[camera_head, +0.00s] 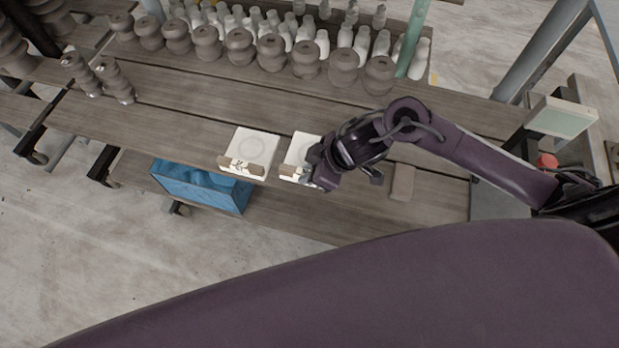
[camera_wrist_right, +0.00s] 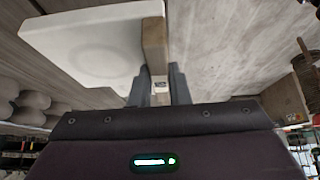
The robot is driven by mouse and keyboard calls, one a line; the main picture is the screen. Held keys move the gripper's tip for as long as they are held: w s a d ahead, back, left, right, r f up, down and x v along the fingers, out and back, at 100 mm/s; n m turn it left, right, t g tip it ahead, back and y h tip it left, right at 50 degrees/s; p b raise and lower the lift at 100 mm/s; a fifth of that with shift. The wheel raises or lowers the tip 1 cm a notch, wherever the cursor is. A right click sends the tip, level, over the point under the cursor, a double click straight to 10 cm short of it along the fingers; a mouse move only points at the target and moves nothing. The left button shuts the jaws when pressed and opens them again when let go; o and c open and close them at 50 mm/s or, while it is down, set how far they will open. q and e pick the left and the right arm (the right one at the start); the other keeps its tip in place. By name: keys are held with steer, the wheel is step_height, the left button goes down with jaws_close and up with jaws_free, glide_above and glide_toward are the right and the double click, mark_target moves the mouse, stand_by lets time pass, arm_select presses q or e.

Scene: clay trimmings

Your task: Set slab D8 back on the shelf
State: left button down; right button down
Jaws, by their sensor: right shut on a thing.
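Two white square slabs with wooden front strips show in the head view at the front of the wooden shelf (camera_head: 190,105). The left slab (camera_head: 255,144) lies flat, with a dark mark on its label that I cannot read surely. The right slab (camera_head: 302,146) is partly hidden by my right gripper (camera_head: 318,178). In the right wrist view, my right gripper (camera_wrist_right: 164,92) is shut on the wooden strip (camera_wrist_right: 155,45) of this slab (camera_wrist_right: 95,45). Its small label is unreadable there, so I cannot tell which slab is D8. My left gripper is out of view.
Several grey pots (camera_head: 240,47) and pale bottles (camera_head: 362,42) stand along the back of the shelf. A blue crate (camera_head: 200,186) sits lower, at the front left. A small grey-brown block (camera_head: 402,182) lies right of my gripper. Bare planks lie behind the slabs.

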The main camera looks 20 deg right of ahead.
step_height(320, 180, down, 4)
steer(key=shift+r, duration=0.25)
steer(key=shift+f, duration=0.1)
steer(key=c, duration=1.4)
jaws_free()
steer(key=shift+f, duration=0.15)
steer(key=shift+o, duration=0.2)
steer(key=shift+r, duration=0.25)
steer(key=v, duration=1.2)
steer(key=shift+f, duration=0.1)
